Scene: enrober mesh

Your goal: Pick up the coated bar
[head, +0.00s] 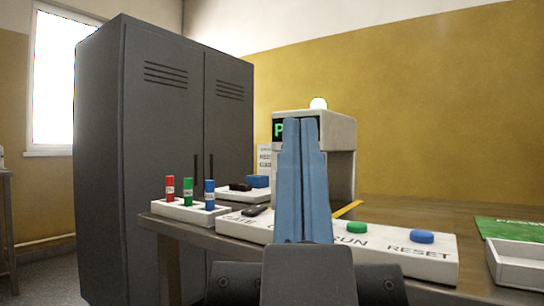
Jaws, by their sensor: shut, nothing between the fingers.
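A small dark brown bar (240,187), which looks like the coated bar, lies on a white tray (236,195) on the table, left of centre. A blue block (257,181) is right beside it on the tray. My gripper (301,121) stands upright in the middle of the view, its two blue fingers pressed together with nothing between them. It is right of the bar and apart from it. The fingers hide part of the white machine (341,135) and part of the button panel.
A white panel (445,268) with a dark lever (256,210), green button (357,228) and blue button (422,236) runs along the table front. Red (170,188), green (188,192) and blue (209,195) markers stand in a holder. A white bin (515,267) is at right, beside a green board (510,228).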

